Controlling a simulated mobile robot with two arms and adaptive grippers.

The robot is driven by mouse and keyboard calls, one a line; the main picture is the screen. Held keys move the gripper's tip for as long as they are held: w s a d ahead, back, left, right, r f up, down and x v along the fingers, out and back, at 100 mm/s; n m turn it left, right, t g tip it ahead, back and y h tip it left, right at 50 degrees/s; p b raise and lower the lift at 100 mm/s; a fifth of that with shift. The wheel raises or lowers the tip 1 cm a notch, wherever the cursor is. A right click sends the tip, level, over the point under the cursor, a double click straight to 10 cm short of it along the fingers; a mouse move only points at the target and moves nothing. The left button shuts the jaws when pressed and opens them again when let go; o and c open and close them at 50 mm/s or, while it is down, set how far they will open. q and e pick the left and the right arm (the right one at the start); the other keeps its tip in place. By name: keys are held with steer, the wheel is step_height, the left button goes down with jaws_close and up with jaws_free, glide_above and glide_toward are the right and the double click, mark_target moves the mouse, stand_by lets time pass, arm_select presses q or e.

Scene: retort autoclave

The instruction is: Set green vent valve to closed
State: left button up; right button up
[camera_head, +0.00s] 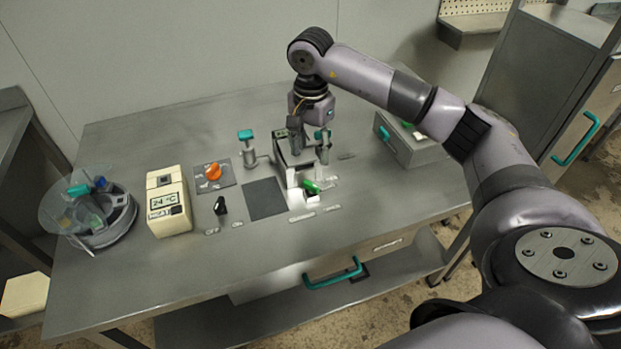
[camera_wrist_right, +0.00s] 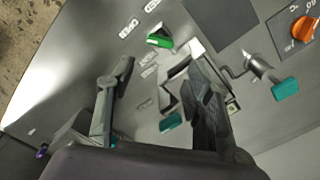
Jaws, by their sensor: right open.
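The green vent valve (camera_head: 311,187) is a small green handle on a pale base, on the bench top in front of the metal frame. It also shows in the right wrist view (camera_wrist_right: 160,41), beyond the fingertips. My right gripper (camera_head: 309,153) points down over the metal frame, behind the green handle and apart from it. Its two fingers are spread, with nothing held between them in the right wrist view (camera_wrist_right: 161,66). My left gripper is not in view.
A teal-topped crank (camera_head: 246,136) stands left of the frame. An orange knob (camera_head: 213,172), a black switch (camera_head: 220,206) and a cream temperature box (camera_head: 168,202) lie farther left. A grey box (camera_head: 413,150) stands right. The bench's front strip is clear.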

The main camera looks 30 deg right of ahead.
mark_target(311, 184)
step_height(311, 184, down, 11)
steer(key=shift+f+p, duration=0.15)
steer(key=shift+p, duration=0.6)
steer(key=shift+c, duration=0.3)
steer(key=c, duration=0.8)
